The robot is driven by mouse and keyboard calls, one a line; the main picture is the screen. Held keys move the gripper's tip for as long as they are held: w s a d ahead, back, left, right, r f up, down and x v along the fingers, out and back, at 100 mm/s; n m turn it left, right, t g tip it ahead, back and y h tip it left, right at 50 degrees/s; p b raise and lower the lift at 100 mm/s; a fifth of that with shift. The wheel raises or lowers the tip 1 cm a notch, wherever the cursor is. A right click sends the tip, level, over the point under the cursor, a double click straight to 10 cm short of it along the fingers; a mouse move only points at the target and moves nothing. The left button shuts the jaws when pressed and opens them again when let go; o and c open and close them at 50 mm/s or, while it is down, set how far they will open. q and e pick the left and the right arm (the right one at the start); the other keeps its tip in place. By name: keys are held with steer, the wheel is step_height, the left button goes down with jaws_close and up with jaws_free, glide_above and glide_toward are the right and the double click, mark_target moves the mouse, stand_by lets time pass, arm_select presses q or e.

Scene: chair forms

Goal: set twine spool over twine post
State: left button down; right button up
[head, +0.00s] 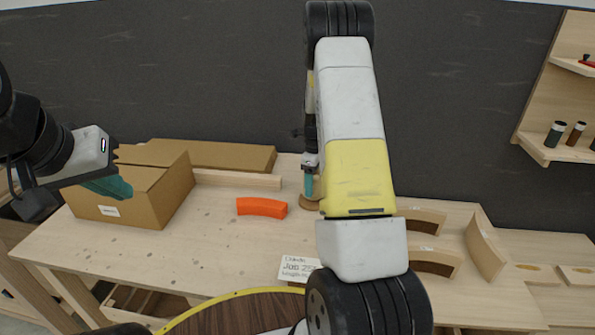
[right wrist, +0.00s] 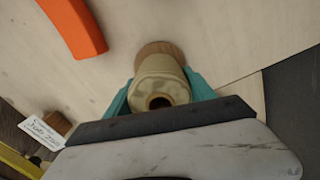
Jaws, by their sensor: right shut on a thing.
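The twine spool (right wrist: 160,85), a tan, rounded spool with a dark hole in its end, is between the teal fingers of my right gripper (right wrist: 158,102) in the right wrist view. The gripper is shut on it. A round wooden base (right wrist: 158,48), seemingly the twine post's, shows just beyond the spool. The post itself is hidden, so I cannot tell whether the spool is around it or above it. In the head view my right gripper (head: 309,186) is by the wooden base (head: 307,205), partly behind my arm. My left gripper (head: 110,187) is beside the cardboard box, its opening unclear.
A cardboard box (head: 115,205) stands at the left of the workbench (head: 190,245). An orange curved block (head: 262,207) lies left of the base. A paper card (head: 298,268) is at the front edge; curved wooden forms (head: 485,247) stand at right. Bench is clear around the orange block.

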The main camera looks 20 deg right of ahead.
steer(key=shift+f, duration=0.8)
steer(key=o, duration=1.6)
